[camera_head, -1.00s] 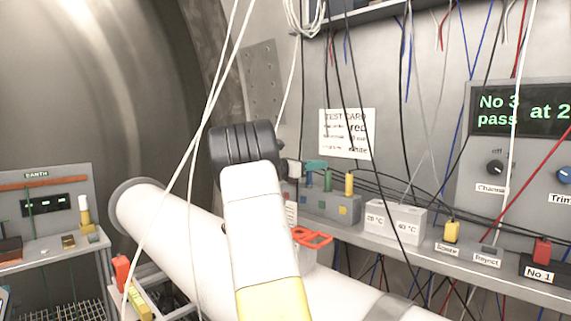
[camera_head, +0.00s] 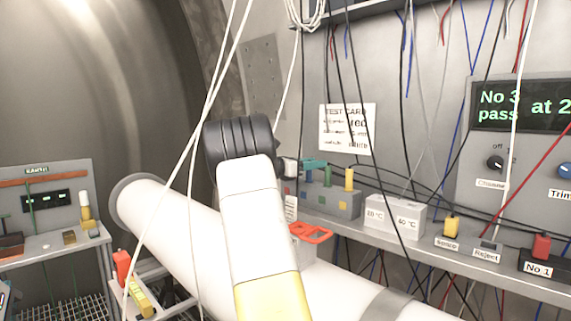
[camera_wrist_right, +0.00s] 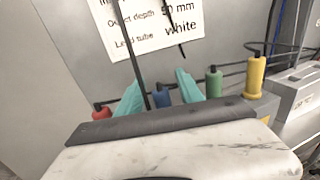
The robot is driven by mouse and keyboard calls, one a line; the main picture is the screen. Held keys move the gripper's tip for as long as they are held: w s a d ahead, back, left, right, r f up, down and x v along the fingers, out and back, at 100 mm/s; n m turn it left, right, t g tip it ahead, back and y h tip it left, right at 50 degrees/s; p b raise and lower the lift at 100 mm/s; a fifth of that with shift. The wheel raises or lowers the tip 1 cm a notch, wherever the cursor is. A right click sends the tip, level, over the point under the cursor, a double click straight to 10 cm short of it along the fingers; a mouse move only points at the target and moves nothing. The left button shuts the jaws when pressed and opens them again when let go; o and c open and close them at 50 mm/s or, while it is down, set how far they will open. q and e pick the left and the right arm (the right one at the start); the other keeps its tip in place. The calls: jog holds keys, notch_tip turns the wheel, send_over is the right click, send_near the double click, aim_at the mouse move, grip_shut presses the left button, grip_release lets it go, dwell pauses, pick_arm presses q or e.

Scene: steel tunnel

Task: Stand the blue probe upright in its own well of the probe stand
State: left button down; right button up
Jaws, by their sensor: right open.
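The probe stand (camera_head: 325,204) is a grey box with coloured squares on the bench by the back wall. A green probe (camera_head: 327,176) and a yellow probe (camera_head: 349,180) stand upright in it. The blue probe (camera_wrist_right: 163,98) shows in the right wrist view between the teal fingers of my right gripper (camera_wrist_right: 158,94), with gaps on both sides. Its lower part is hidden, so I cannot tell how it is seated. My right gripper (camera_head: 312,165) is open over the stand's left part in the head view. A red probe (camera_wrist_right: 101,111) is left of the fingers. My left gripper is not in view.
A test card (camera_head: 347,130) hangs on the wall behind the stand. White blocks (camera_head: 395,215) stand to its right. Black leads run from the probes, and loose cables hang in front. A red handle (camera_head: 311,232) and a large white pipe (camera_head: 165,220) lie in front.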

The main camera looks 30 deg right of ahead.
jog(key=a, duration=0.6)
jog(key=shift+a, duration=0.15)
jog(key=shift+a, duration=0.1)
